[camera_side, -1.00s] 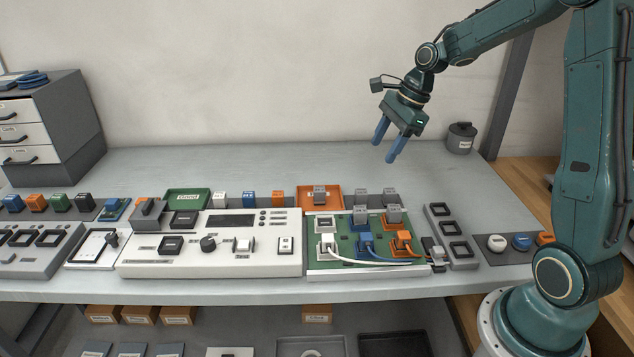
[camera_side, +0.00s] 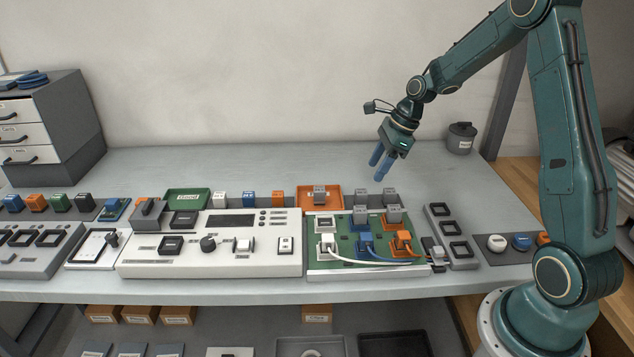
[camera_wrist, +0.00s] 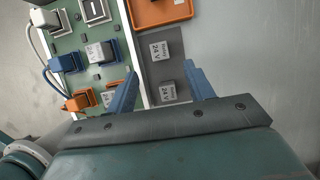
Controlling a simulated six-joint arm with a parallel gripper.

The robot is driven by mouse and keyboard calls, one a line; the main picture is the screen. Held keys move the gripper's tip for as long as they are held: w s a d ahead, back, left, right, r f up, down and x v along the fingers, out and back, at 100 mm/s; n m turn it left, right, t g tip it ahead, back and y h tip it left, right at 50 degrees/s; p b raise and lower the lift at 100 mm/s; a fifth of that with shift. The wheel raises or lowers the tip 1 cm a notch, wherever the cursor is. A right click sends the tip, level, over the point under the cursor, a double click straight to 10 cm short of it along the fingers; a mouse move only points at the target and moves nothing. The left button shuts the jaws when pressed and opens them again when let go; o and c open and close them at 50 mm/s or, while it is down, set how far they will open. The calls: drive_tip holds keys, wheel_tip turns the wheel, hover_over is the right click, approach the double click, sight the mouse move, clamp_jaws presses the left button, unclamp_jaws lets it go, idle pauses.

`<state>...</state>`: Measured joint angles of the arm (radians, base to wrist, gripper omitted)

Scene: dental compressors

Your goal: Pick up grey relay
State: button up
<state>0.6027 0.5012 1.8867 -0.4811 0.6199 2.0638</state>
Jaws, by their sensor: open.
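My gripper (camera_side: 377,173) is open and empty, in the air above the back of the table, pointing down. Two grey relays stand on a dark grey strip behind the green board in the side view: a left one (camera_side: 361,198) and a right one (camera_side: 390,196). In the wrist view a grey relay marked 24 V (camera_wrist: 166,91) appears between my fingers (camera_wrist: 162,74), below them, and the other (camera_wrist: 161,50) lies just ahead.
The green board (camera_side: 345,246) holds two more grey relays (camera_side: 360,214) (camera_side: 394,214), blue and orange sockets and cables. A grey frame (camera_side: 463,252) stands to its right. A dark pot (camera_side: 461,138) stands at the back right. The table behind the strip is clear.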

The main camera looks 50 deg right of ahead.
sight(362, 191)
drive_tip(key=shift+x, duration=2.15)
drive_tip(key=shift+f, duration=0.1)
drive_tip(key=shift+x, duration=2.5)
drive_tip(key=shift+a, duration=0.1)
drive_tip(key=shift+c, duration=0.4)
drive_tip(key=c, duration=1)
